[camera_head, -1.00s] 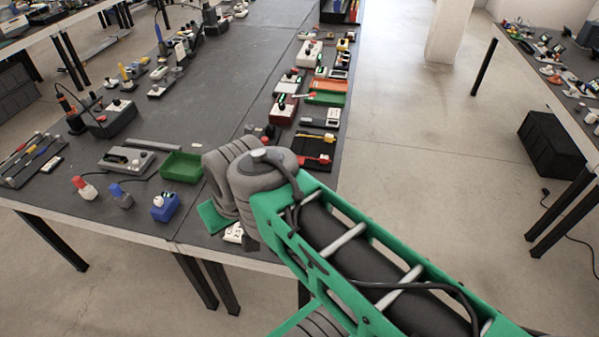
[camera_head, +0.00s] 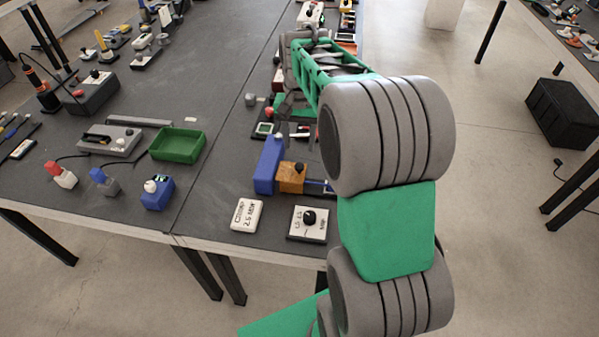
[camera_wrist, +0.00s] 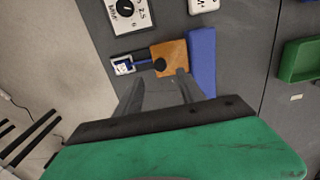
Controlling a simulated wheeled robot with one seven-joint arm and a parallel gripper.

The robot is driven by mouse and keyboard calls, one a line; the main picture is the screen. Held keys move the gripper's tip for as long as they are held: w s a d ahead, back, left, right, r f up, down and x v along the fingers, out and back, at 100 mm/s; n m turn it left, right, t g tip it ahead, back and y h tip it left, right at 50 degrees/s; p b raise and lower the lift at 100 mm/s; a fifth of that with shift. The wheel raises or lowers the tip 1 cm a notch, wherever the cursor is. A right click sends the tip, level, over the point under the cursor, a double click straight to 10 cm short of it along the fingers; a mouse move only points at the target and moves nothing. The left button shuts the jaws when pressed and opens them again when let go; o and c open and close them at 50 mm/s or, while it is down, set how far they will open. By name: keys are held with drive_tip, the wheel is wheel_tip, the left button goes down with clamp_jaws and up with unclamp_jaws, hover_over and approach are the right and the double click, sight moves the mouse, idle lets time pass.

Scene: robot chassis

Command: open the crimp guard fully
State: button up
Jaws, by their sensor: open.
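The crimp unit stands near the front right of the table. It has an orange block (camera_head: 291,178) with a black knob, beside a tall blue block (camera_head: 267,165). I take the orange block to be the guard, but cannot tell for sure. In the wrist view the orange block (camera_wrist: 168,52) sits against the blue block (camera_wrist: 202,55), and the knob (camera_wrist: 160,64) is on the orange block's left edge. My gripper (camera_wrist: 158,88) is open and empty, its two fingers pointing toward the orange block. I cannot tell whether they touch it.
A small light-coloured part (camera_wrist: 124,67) lies left of the orange block in the wrist view. A green tray (camera_head: 178,145) stands to the left. The table between tray and unit is clear.

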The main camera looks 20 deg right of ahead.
sight(299, 165)
wheel_tip(299, 165, down, 8)
drive_tip(key=shift+w+r+p, duration=0.1)
drive_tip(key=shift+p, duration=0.35)
drive_tip(key=shift+c, duration=0.5)
clamp_jaws()
idle(0.7)
